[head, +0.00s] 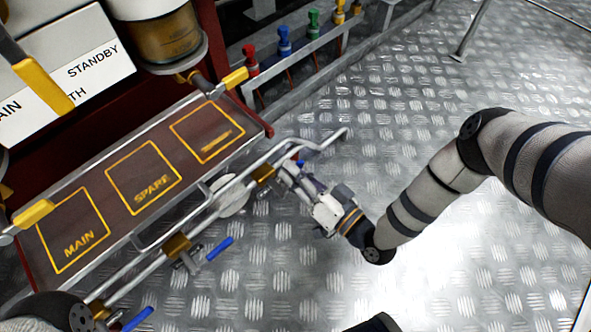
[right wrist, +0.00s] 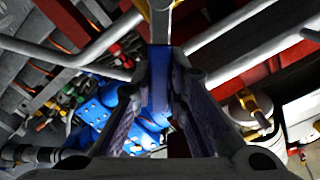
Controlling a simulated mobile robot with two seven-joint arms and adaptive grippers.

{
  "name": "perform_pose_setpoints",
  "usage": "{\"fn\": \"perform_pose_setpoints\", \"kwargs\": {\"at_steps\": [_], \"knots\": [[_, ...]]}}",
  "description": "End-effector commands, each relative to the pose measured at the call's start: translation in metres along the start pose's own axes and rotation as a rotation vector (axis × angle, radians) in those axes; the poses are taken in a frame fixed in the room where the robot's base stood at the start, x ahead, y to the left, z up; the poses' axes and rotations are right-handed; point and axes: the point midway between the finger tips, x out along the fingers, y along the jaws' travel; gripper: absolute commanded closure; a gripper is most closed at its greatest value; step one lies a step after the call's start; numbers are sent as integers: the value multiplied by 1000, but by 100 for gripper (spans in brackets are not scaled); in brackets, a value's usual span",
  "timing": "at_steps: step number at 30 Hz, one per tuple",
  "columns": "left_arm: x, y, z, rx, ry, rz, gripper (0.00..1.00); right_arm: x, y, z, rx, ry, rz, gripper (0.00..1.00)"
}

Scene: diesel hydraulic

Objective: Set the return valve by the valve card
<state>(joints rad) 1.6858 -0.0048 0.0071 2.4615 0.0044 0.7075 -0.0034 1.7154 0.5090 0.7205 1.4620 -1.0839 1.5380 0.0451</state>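A white card or sign (head: 95,50) is at the upper left of the head view. "STANDBY" and parts of other words show on it; a yellow bar covers some of it. Valves with blue levers sit along the front pipe: one lever (head: 220,248) at the middle, another (head: 138,319) at the bottom. My right gripper (head: 288,168) is at the pipe's right end. In the right wrist view its fingers (right wrist: 161,75) close in on both sides of a blue lever (right wrist: 158,100), with little gap at the tips. My left gripper is out of view.
A tray (head: 215,175) marked MAIN and SPARE lies behind the front pipe rail. Colored fittings (head: 284,42) line a rail behind. The tread-plate floor (head: 400,85) is open to the right.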

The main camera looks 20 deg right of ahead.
Motion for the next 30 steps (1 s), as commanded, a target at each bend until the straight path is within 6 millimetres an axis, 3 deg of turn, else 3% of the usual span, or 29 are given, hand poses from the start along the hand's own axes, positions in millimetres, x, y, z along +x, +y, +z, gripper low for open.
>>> {"fn": "perform_pose_setpoints", "kwargs": {"at_steps": [13,30], "knots": [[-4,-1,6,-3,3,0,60,0,-7,-1,-69,-1,-3,100],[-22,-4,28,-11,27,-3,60,0,-31,6,-472,1,-3,100]]}}
